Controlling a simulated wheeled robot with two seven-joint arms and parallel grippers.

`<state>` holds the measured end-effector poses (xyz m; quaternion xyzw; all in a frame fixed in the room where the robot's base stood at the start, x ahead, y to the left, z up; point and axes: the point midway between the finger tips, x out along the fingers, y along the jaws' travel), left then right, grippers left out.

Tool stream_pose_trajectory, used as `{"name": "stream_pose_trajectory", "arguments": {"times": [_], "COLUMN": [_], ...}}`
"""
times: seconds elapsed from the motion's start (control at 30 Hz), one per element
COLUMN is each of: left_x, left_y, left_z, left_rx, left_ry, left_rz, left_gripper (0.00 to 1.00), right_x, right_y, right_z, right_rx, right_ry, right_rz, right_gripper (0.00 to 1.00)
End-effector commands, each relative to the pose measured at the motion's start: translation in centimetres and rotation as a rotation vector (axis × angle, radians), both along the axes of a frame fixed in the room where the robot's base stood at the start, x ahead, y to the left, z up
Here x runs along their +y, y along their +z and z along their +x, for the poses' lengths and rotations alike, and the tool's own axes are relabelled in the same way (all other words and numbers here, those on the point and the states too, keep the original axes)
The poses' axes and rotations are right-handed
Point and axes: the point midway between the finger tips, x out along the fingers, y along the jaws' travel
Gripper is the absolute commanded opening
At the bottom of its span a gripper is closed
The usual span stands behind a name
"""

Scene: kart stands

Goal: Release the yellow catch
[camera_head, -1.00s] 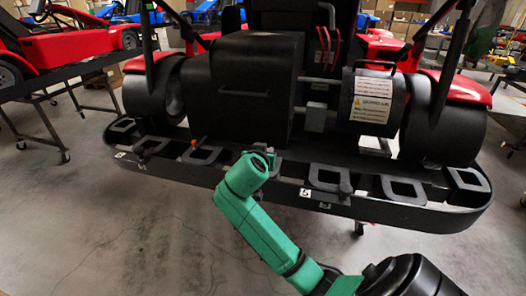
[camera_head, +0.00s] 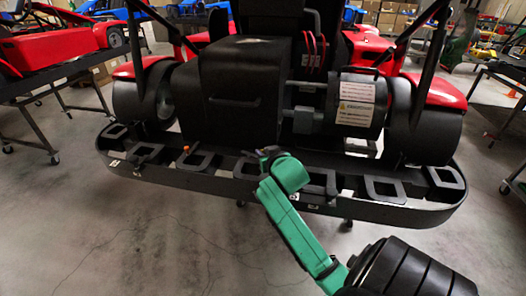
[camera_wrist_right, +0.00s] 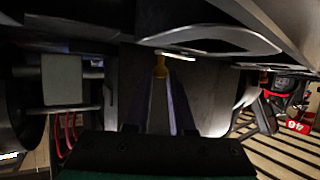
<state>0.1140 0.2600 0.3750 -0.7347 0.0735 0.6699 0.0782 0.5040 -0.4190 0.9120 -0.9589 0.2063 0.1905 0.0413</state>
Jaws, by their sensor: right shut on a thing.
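The yellow catch (camera_wrist_right: 160,66) shows in the right wrist view as a small yellow piece at the fingertips, below a pale bar and the dark bumper underside. My right gripper (camera_wrist_right: 161,80) has its two fingers closed in on it. In the head view my green right arm reaches up to the rear bumper (camera_head: 380,210) of the kart, and the right gripper (camera_head: 268,153) is at the bumper's inner edge near the middle. The catch is hidden there behind the gripper and wrist. My left gripper is not in view.
The black bumper has several rectangular loops along it. A small orange knob (camera_head: 186,149) stands on its left part. A cylinder with a warning label (camera_head: 355,102) sits above on the right. A table with a red kart (camera_head: 45,45) stands left. Floor in front is clear.

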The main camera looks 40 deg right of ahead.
Motion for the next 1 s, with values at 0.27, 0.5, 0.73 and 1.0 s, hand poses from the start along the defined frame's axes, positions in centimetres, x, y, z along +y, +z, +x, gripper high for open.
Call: {"name": "stream_pose_trajectory", "arguments": {"times": [0.27, 0.5, 0.73, 1.0], "left_x": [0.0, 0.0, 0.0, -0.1], "left_y": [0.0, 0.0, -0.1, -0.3], "left_z": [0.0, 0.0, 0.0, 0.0], "left_rx": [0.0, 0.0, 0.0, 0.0], "left_ry": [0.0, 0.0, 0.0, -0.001], "left_rz": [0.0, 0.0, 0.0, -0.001], "left_gripper": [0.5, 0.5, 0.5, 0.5], "right_x": [0.0, 0.0, 0.3, 2.8], "right_y": [0.0, 0.0, 0.2, 2.6], "right_z": [0.0, 0.0, -0.6, -6.2], "right_rx": [0.0, -0.001, 0.001, 0.001], "right_ry": [-0.001, -0.002, -0.001, -0.001], "right_rz": [-0.002, -0.001, 0.0, 0.001], "right_gripper": [0.33, 0.52, 0.52, 0.52]}}
